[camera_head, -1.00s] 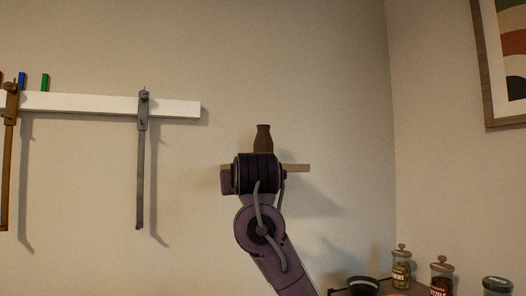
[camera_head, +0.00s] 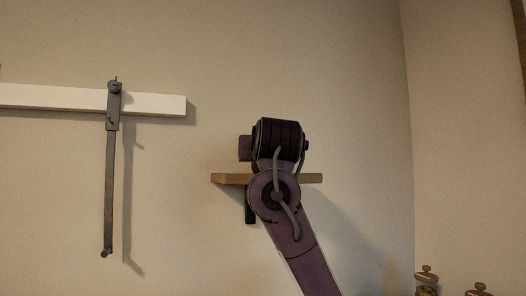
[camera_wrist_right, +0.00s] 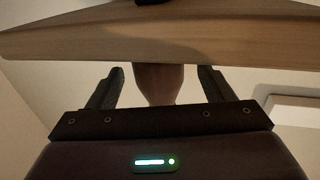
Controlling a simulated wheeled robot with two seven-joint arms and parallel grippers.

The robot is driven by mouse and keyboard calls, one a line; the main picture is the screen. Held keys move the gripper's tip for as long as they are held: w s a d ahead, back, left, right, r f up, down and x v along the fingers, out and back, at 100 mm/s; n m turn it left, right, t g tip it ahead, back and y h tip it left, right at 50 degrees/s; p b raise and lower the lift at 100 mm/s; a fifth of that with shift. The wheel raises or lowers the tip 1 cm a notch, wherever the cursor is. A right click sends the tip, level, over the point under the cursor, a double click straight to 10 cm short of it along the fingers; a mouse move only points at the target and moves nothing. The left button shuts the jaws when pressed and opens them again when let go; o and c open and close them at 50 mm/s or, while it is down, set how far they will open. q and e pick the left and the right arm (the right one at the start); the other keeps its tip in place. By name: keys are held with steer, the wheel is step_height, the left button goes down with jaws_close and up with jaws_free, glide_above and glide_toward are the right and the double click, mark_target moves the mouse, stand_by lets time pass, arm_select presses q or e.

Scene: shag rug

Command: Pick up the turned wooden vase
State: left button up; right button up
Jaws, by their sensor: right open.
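The brown turned wooden vase (camera_wrist_right: 158,83) shows in the right wrist view between the two fingers of my right gripper (camera_wrist_right: 158,90). The gripper is open, with a gap visible on each side of the vase. The vase meets the edge of a wooden shelf (camera_wrist_right: 200,45), which spans the top of that view. In the head view the shelf (camera_head: 232,179) is on the wall, and my right arm stands in front of it, hiding the vase and the gripper's fingers. My left gripper is not in view.
A white rail (camera_head: 160,105) on the wall at the left holds a grey clamp (camera_head: 110,170) hanging down. Jars (camera_head: 427,275) stand at the lower right, partly cut off. The wall between rail and shelf is clear.

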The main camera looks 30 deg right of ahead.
steer(key=w+p, duration=0.1)
steer(key=w+d+p, duration=0.1)
steer(key=shift+r+p, duration=0.4)
steer(key=x, duration=0.1)
steer(key=p+x, duration=0.1)
steer(key=shift+w+d+f, duration=0.2)
steer(key=shift+d+f, duration=0.1)
steer(key=shift+w+d+f, duration=0.1)
steer(key=shift+w+d, duration=0.05)
steer(key=shift+w, duration=0.15)
steer(key=shift+s, duration=0.2)
steer(key=c, duration=1.2)
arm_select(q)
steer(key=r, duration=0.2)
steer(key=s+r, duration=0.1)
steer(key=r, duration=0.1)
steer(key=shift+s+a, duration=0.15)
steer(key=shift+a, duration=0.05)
